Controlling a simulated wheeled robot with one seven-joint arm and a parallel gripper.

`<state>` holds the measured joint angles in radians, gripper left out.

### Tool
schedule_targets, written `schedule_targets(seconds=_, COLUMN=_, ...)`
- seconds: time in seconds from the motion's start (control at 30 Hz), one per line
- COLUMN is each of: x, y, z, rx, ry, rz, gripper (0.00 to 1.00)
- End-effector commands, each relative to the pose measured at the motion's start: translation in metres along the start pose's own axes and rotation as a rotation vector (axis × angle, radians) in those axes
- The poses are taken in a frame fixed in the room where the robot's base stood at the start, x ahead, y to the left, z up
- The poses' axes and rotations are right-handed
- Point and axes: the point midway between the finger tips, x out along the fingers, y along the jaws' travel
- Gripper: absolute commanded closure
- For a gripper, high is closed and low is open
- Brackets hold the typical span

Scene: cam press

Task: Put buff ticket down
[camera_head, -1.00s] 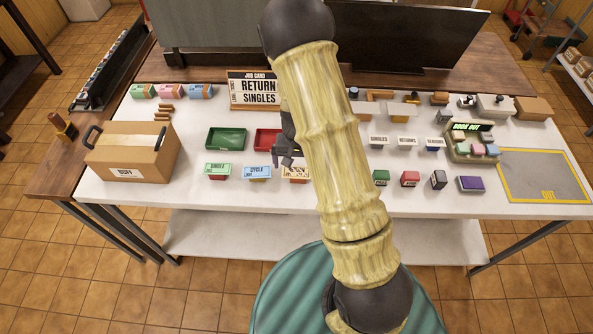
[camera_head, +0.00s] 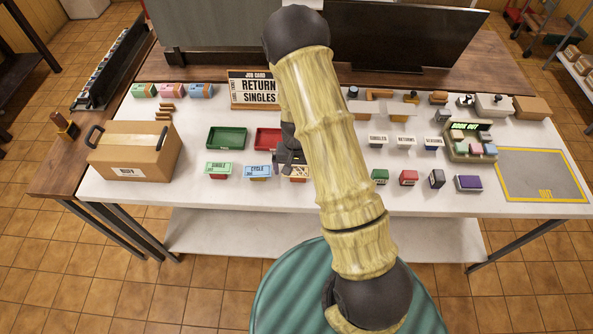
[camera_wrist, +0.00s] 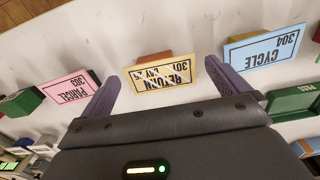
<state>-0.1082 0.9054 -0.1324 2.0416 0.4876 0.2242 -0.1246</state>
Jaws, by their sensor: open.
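The buff ticket (camera_wrist: 162,75) reads RETURN and shows upside down in the wrist view, at an orange-brown block (camera_wrist: 150,58). My gripper (camera_wrist: 150,70) is open, with one purple-grey finger to each side of the ticket and a gap visible on the left. In the head view the ticket (camera_head: 298,173) is partly hidden by my gripper (camera_head: 289,165) and arm. I cannot tell how the ticket rests on the block.
A blue CYCLE ticket (camera_wrist: 264,50) and a pink PARCEL ticket (camera_wrist: 71,86) stand on either side. A green tray (camera_head: 226,139) and a red tray (camera_head: 267,139) lie behind the ticket row. A job card (camera_head: 256,89) reads RETURN SINGLES.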

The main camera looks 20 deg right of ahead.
Motion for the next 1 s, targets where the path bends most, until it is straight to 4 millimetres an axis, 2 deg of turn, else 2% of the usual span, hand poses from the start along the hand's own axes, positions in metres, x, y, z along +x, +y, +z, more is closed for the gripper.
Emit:
schedule_targets(seconds=0.7, x=0.0049, y=0.0, z=0.0, rx=0.0, ry=0.0, rz=0.0, gripper=0.0)
schedule_targets(seconds=0.9, x=0.0049, y=0.0, z=0.0, rx=0.0, ry=0.0, rz=0.0, gripper=0.39)
schedule_targets(seconds=1.0, x=0.0049, y=0.0, z=0.0, rx=0.0, ry=0.0, rz=0.0, gripper=0.4)
